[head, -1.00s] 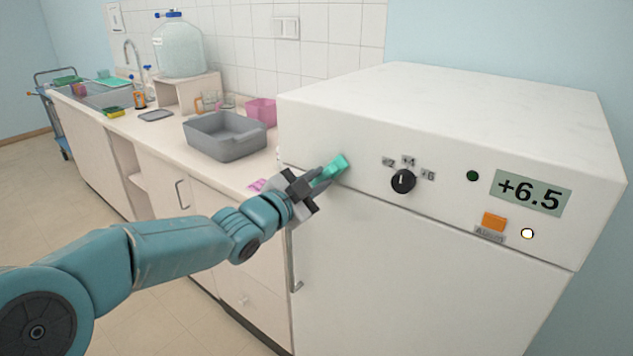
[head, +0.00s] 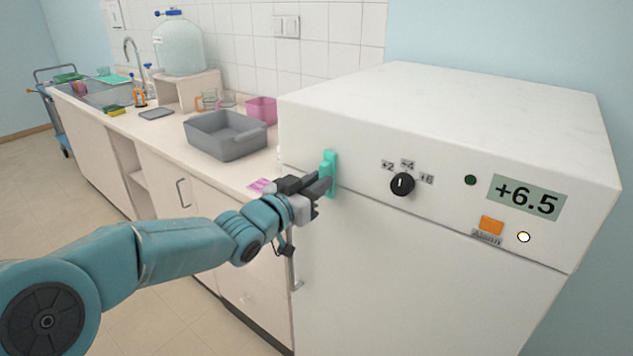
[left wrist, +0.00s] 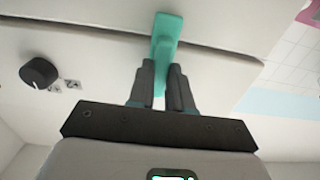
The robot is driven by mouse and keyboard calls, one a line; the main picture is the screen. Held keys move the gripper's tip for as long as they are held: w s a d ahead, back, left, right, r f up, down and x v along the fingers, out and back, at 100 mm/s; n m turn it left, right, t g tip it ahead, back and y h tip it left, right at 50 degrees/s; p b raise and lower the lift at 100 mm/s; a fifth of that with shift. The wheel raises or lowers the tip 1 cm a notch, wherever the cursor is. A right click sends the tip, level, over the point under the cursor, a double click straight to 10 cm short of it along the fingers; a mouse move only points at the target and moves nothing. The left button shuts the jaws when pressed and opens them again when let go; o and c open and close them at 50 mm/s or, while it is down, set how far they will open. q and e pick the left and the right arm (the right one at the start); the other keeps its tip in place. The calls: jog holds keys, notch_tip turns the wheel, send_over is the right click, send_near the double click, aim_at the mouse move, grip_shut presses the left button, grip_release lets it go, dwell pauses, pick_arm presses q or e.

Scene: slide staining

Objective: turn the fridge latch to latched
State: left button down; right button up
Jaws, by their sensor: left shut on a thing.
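The teal fridge latch (head: 329,172) is on the front of the white fridge (head: 430,260), near the left end of its upper panel. It stands about upright in the head view and reaches across the seam between panel and door. My left gripper (head: 322,186) is shut on the latch. In the left wrist view its two dark fingers (left wrist: 160,85) lie on either side of the teal latch (left wrist: 165,38), and the dark seam passes behind it. My right gripper is in neither view.
A grey tub (head: 225,137) and a pink box (head: 262,110) stand on the counter to the left.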

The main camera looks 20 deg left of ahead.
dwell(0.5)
pick_arm(q)
jog(key=c, duration=1)
grip_release()
jog(key=shift+c, duration=0.2)
jog(key=b+v, duration=0.1)
jog(key=v, duration=1.5)
jog(key=shift+b, duration=0.3)
jog(key=shift+s, duration=0.15)
